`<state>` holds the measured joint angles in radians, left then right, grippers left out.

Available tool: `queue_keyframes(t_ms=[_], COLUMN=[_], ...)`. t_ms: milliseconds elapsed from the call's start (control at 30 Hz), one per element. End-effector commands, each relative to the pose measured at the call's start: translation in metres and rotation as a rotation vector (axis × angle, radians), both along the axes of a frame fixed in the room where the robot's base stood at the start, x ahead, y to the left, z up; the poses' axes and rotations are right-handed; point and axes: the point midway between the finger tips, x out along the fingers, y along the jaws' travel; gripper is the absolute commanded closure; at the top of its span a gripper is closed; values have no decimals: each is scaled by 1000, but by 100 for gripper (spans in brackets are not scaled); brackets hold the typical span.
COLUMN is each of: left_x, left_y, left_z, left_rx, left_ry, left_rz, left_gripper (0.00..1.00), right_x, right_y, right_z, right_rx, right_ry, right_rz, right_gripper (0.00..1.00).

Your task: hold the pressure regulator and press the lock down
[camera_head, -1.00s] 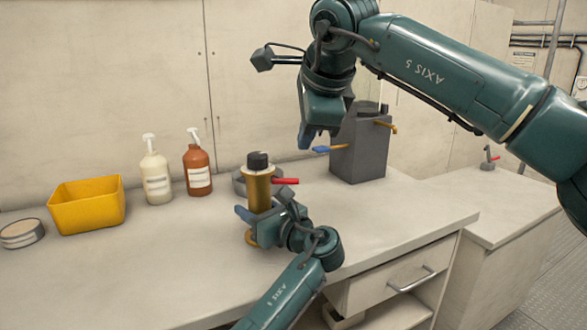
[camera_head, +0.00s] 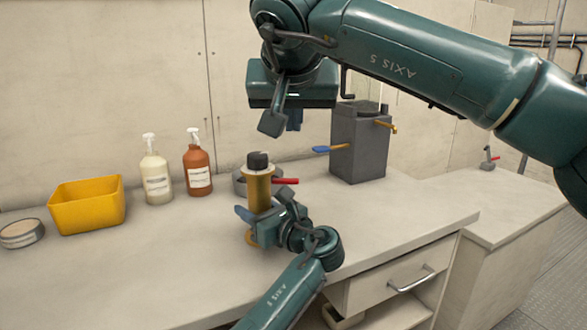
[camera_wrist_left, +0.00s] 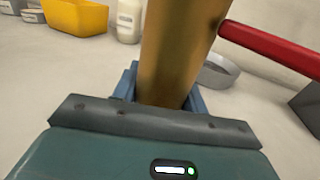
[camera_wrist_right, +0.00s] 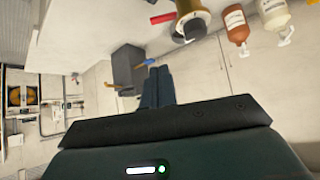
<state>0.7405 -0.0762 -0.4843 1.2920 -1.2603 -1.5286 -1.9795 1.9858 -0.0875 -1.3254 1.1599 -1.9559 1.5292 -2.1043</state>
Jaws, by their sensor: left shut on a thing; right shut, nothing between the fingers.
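The pressure regulator (camera_head: 259,190) is an upright brass cylinder on the counter with a black cap (camera_head: 258,161) on top and a red lever (camera_head: 286,181) sticking out to the right. I cannot tell which part is the lock. My left gripper (camera_head: 256,216) is shut around its lower body; the left wrist view shows the brass body (camera_wrist_left: 172,60) between the blue fingers. My right gripper (camera_head: 294,122) is shut and empty, above and slightly right of the regulator, apart from it. In the right wrist view the cap (camera_wrist_right: 193,27) lies beyond the fingertips (camera_wrist_right: 158,72).
A grey box (camera_head: 358,150) with a blue handle (camera_head: 322,149) stands right of the regulator. A white bottle (camera_head: 157,178), brown bottle (camera_head: 197,172), yellow bin (camera_head: 88,207) and round tin (camera_head: 22,234) stand left. The counter's front left is clear.

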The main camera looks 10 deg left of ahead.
Motion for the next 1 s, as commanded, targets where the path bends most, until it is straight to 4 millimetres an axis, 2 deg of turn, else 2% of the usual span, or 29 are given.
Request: queue_keyframes(t_ms=[167, 333, 733, 833, 1000], left_x=[0, 0, 0, 0, 0], left_y=[0, 0, 0, 0, 0], left_z=[-1, -1, 0, 0, 0], left_rx=[0, 0, 1, 1, 1], left_ry=[1, 1, 1, 1, 1], left_rz=[0, 0, 0, 0, 0], left_gripper=[89, 89, 89, 89, 89], right_x=[1, 13, 70, 70, 69], right_y=[0, 3, 15, 15, 15], right_z=[-2, -15, -74, -90, -107], right_rx=[2, 2, 3, 0, 2], right_ry=[2, 5, 6, 5, 4], right_rz=[-1, -3, -4, 0, -1], right_gripper=[100, 100, 100, 100, 100])
